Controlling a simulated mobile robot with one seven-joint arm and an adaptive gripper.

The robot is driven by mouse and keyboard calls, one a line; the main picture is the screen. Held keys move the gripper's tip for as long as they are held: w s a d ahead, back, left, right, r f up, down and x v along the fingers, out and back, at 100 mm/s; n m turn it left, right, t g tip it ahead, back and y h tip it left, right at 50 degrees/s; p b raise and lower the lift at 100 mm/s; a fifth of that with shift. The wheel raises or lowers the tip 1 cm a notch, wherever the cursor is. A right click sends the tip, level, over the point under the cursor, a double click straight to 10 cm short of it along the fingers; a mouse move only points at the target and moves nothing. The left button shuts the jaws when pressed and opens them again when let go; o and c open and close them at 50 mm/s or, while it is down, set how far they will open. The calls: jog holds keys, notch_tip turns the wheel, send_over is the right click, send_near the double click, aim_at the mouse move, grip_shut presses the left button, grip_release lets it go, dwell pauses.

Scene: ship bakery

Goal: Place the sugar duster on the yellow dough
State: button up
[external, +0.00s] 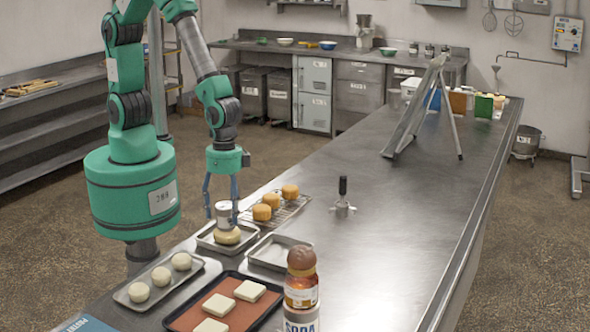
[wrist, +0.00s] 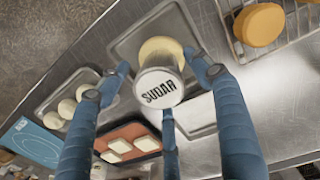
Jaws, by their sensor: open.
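The sugar duster (external: 223,210) is a pale metal shaker, upright on top of the yellow dough (external: 226,237). The dough is a round piece in a small metal tray (external: 204,243). In the wrist view the duster's lid (wrist: 159,88) reads SUGAR and covers part of the dough (wrist: 160,49). My gripper (external: 221,216) is open, pointing down, with its blue fingers around the duster. In the wrist view the fingertips (wrist: 164,85) stand on several sides of the duster; whether any touches it I cannot tell.
An empty tray (external: 268,262) lies beside the dough tray. A rack (external: 285,214) holds orange cakes. A tray (external: 187,283) of round doughs and a dark tray (external: 257,315) of square pieces lie in front. The table's right side is mostly clear.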

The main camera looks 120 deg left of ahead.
notch_tip(320, 180, up, 12)
jog(key=shift+a+p, duration=0.35)
jog(key=shift+r, duration=0.1)
dwell(0.7)
notch_tip(320, 180, up, 16)
jog(key=m+t, duration=0.1)
jog(key=t, duration=0.2)
send_over(227, 204)
jog(key=s+a, duration=0.6)
jog(key=s, duration=0.2)
jog(key=s+a+r+t, duration=0.2)
jog(key=s+a+r, duration=0.3)
jog(key=s+r, duration=0.3)
jog(key=s, duration=0.3)
jog(key=shift+s+m+t+y, duration=0.2)
jog(key=shift+m+t+y, duration=0.1)
jog(key=shift+m, duration=0.1)
jog(key=shift+a+f, duration=0.1)
notch_tip(227, 204, down, 9)
jog(key=b, duration=0.9)
